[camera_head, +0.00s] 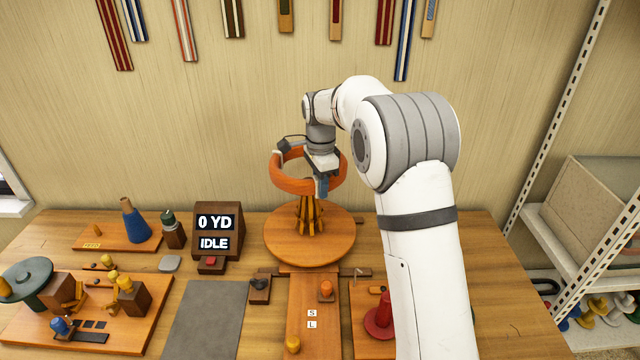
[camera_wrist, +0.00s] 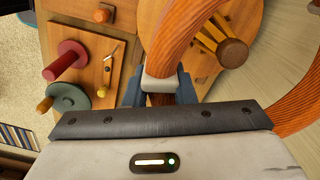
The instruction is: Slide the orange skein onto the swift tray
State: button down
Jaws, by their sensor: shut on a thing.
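The orange skein (camera_head: 295,185) is a wide ring, held roughly level above the swift tray (camera_head: 275,243), a round wooden disc. A wooden post with slanted struts (camera_head: 310,215) stands on the tray, its top just below the ring. In the wrist view the skein (camera_wrist: 183,35) curves past the post's round top (camera_wrist: 232,52), which shows inside the ring's arc. My gripper (camera_head: 322,186) is shut on the near right side of the skein. In the wrist view my gripper (camera_wrist: 160,90) has its dark fingers around the band, at a pale tie.
A display reading 0 YD and IDLE (camera_head: 215,230) stands left of the tray. A wooden slide board (camera_head: 302,300) with small knobs lies in front. A red spool (camera_head: 380,315) stands front right. A grey mat (camera_head: 207,318) is bare.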

jog(key=shift+f+b, duration=0.55)
jog(key=shift+f, duration=0.75)
jog(key=shift+f, duration=0.15)
jog(key=b, duration=0.6)
send_over(320, 249)
notch_tip(320, 249, down, 10)
dwell(0.9)
jog(key=shift+w+d, duration=0.1)
dwell(0.9)
jog(key=shift+f+b, duration=2.1)
jog(key=shift+f, duration=1.75)
jog(key=c, duration=1.1)
grip_release()
